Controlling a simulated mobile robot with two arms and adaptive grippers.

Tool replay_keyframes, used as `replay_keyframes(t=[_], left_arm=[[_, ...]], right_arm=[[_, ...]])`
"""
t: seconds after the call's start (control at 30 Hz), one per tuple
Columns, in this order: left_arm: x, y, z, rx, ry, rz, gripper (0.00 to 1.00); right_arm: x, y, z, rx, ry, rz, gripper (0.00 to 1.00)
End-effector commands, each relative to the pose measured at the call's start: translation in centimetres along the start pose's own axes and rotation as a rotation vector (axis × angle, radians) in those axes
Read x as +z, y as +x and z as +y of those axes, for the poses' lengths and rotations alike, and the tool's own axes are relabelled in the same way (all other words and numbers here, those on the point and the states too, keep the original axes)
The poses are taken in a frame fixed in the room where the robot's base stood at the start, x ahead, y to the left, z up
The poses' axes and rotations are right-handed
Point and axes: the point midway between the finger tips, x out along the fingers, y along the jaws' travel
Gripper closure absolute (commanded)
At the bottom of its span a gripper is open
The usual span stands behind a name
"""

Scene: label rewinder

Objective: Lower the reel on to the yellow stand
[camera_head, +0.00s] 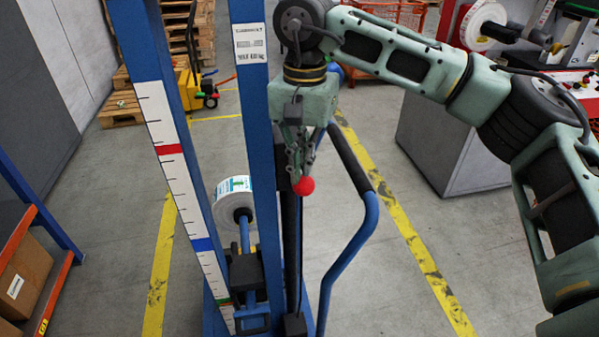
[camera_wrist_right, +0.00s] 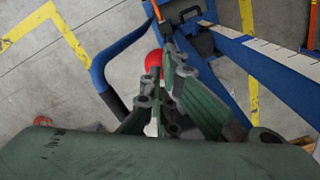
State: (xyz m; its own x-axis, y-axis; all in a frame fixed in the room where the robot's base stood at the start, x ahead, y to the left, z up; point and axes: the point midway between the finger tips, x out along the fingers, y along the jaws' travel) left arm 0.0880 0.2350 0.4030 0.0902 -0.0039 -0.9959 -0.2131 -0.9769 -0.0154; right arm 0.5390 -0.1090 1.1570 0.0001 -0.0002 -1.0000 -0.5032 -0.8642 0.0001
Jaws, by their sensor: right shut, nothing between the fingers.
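The white label reel (camera_head: 232,204) with a dark core hangs low on the carriage (camera_head: 246,272) of a blue lift, seen between its posts. The lift mast (camera_head: 256,110) bears a white scale (camera_head: 172,160) with red, blue and green marks. A red ball knob (camera_head: 304,187) is at the tips of my right gripper (camera_head: 299,165), which is shut and empty. The knob (camera_wrist_right: 154,60) also shows just past the fingers in the right wrist view; contact cannot be told. I cannot make out the yellow stand clearly. My left gripper is not in view.
A blue handle with a black grip (camera_head: 350,160) curves up right of the knob. A grey cabinet (camera_head: 445,140) stands to the right, and a shelf with a carton (camera_head: 24,278) is at the left. Yellow lines (camera_head: 410,235) mark the open grey floor.

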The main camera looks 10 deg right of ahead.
Motion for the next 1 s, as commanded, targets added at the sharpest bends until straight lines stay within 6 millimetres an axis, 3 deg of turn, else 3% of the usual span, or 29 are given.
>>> replay_keyframes(t=[1.0], left_arm=[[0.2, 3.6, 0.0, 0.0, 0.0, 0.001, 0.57]], right_arm=[[0.0, 5.4, 0.0, 0.001, 0.001, 0.0, 1.0]])
